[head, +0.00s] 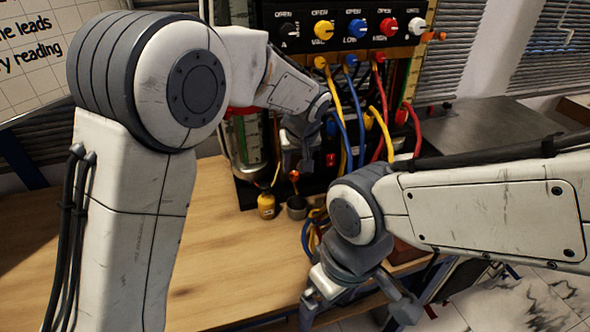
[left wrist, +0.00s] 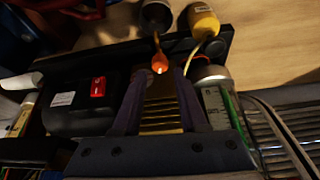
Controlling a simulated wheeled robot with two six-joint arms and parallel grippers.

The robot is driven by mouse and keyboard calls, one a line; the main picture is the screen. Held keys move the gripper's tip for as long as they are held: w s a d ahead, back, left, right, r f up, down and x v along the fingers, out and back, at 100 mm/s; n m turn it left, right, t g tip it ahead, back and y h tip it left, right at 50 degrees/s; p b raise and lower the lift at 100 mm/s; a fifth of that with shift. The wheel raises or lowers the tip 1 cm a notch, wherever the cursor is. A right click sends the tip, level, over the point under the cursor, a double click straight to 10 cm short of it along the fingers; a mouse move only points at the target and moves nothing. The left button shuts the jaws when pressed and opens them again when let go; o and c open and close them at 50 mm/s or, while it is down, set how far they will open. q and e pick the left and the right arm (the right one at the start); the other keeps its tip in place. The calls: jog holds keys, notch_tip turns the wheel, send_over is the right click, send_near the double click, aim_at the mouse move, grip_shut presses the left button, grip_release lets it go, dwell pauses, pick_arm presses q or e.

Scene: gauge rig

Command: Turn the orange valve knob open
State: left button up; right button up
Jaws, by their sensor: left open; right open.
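The small orange valve knob (head: 294,175) shows low on the rig in the head view, just left of my left gripper (head: 303,165). In the left wrist view the knob (left wrist: 159,64) lies between the tips of my left gripper (left wrist: 159,74), or just past them. The fingers stand apart on either side of it; I cannot tell whether they touch it. A brass-coloured ribbed part shows between the fingers. My right gripper (head: 358,306) is open and empty at the lower middle of the head view, in front of the bench.
A yellow bottle (head: 266,206) and a metal cup (head: 297,207) stand close by the knob. A panel (head: 345,43) with coloured dials is above, with several cables (head: 361,115) hanging to the right. The wooden bench (head: 228,260) is clear at front left.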

pick_arm(q)
jog(key=v, duration=0.7)
jog(key=shift+s+r, duration=0.1)
